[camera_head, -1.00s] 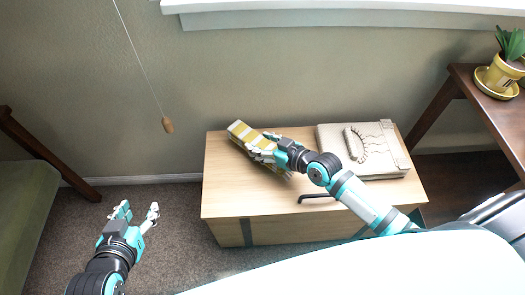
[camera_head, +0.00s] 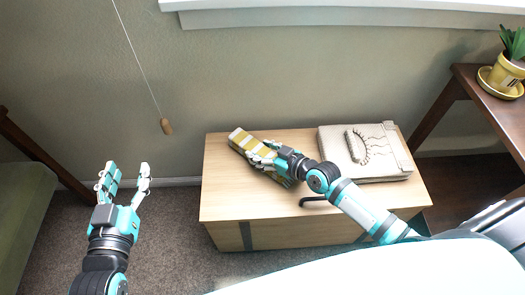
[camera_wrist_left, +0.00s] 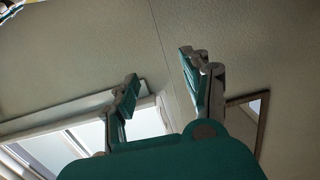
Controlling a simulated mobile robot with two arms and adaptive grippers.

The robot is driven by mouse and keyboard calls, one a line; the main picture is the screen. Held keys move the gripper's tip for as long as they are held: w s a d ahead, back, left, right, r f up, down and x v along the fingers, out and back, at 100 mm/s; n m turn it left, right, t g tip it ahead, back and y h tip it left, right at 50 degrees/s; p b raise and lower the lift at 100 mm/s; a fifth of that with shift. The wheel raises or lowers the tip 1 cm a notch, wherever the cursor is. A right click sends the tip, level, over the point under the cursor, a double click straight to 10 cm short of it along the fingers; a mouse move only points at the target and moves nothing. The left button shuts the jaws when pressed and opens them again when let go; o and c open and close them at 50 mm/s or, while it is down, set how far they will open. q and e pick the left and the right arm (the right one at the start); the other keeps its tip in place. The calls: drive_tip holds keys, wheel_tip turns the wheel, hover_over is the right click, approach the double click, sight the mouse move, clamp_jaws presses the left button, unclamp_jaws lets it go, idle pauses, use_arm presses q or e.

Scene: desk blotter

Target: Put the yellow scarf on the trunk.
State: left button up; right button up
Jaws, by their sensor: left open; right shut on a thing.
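The yellow scarf (camera_head: 242,139), striped yellow and white and folded long, lies at a slant at the left of the trunk's top. The trunk (camera_head: 225,203) is light wood with a dark strap on its front. My right gripper (camera_head: 256,157) is shut on the scarf's middle, at the level of the trunk's top; whether the scarf rests fully on the wood I cannot tell. My fingers hide part of it. My left gripper (camera_head: 125,172) is open and empty, over the floor left of the trunk. In the left wrist view its fingers (camera_wrist_left: 165,85) stand apart with nothing between them.
A cream bag (camera_head: 390,165) with a braided handle lies on the trunk's right part. A dark wood table (camera_head: 470,85) with a potted plant (camera_head: 508,60) stands at right. A cord with a wooden pull (camera_head: 166,126) hangs at left. A green seat (camera_head: 22,215) is far left.

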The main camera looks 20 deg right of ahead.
drive_tip(key=shift+f, duration=0.1)
drive_tip(key=o, duration=1.2)
